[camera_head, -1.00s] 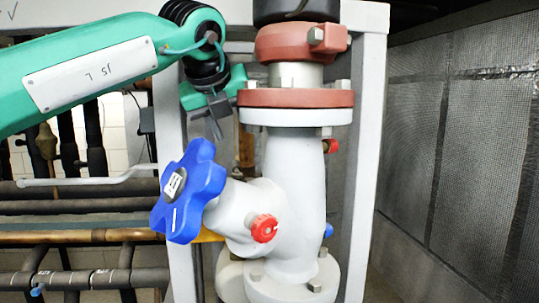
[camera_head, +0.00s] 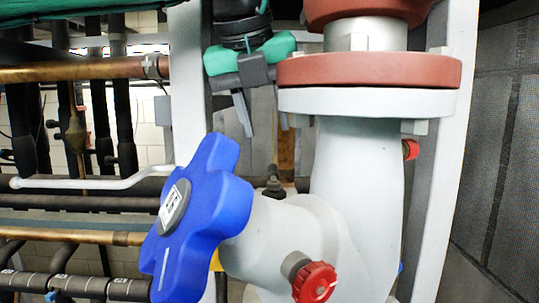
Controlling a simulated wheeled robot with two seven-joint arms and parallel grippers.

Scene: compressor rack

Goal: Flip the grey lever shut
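A long light grey lever (camera_head: 95,184) lies roughly level at the left, with a slight bend. Its right end passes close to or behind the blue handwheel, so its pivot is hidden. My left gripper (camera_head: 243,128) hangs from the top, fingers pointing down, above and to the right of the lever and apart from it. My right gripper is not in view.
A blue star-shaped handwheel (camera_head: 203,215) stands in front of a thick grey valve body (camera_head: 355,185). A red flange (camera_head: 370,70) is right of my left gripper. A small red knob (camera_head: 314,283) sits low. Copper pipes (camera_head: 80,70) and dark pipes run behind at left.

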